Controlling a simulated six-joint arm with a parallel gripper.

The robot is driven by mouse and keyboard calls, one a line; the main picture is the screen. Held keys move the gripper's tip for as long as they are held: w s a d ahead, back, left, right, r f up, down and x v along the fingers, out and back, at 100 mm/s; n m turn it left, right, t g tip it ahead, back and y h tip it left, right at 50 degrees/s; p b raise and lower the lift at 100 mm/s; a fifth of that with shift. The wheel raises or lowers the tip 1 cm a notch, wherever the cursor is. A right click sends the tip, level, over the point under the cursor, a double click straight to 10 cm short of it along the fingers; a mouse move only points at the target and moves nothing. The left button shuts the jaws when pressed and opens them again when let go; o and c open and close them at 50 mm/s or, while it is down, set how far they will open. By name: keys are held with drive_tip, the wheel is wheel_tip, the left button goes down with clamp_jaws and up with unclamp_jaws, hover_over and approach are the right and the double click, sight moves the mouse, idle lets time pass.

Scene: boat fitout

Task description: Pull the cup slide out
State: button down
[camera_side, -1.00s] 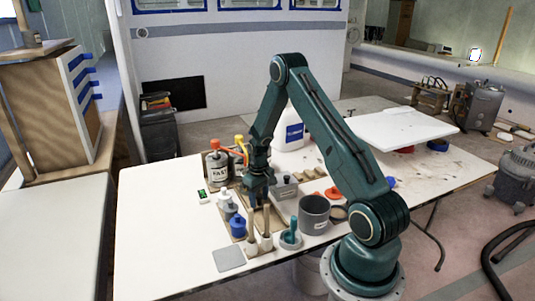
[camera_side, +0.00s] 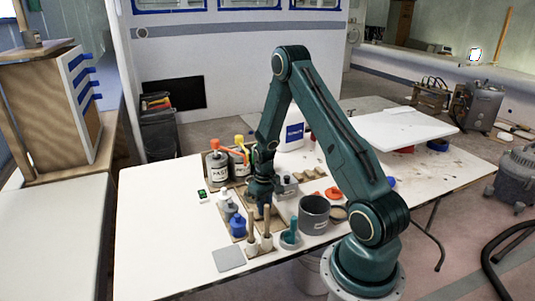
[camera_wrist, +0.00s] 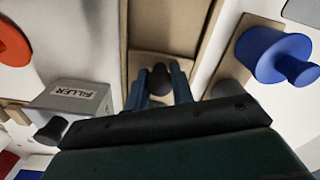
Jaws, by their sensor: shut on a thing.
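In the wrist view the cup slide (camera_wrist: 147,63) is a pale wooden piece with a dark round knob (camera_wrist: 160,80), lying between wooden rails (camera_wrist: 205,50). My gripper (camera_wrist: 161,74) is shut on the knob, with one blue-green finger on each side of it. In the side view my gripper (camera_side: 261,207) is low over the table, behind the upright wooden handles (camera_side: 266,221). It hides most of the slide there.
A grey filler box (camera_wrist: 70,98) is left of my gripper in the wrist view, and a blue pot (camera_wrist: 268,52) is to its right. A grey cup (camera_side: 314,216) stands to the right.

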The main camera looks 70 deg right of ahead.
drive_tip(key=s+a, duration=0.5)
drive_tip(key=shift+s+a, duration=0.25)
drive_tip(key=shift+a, duration=0.05)
drive_tip(key=c, duration=1.2)
unclamp_jaws()
drive_tip(key=shift+d+r, duration=0.1)
wheel_tip(320, 180, up, 14)
drive_tip(key=shift+f, duration=0.2)
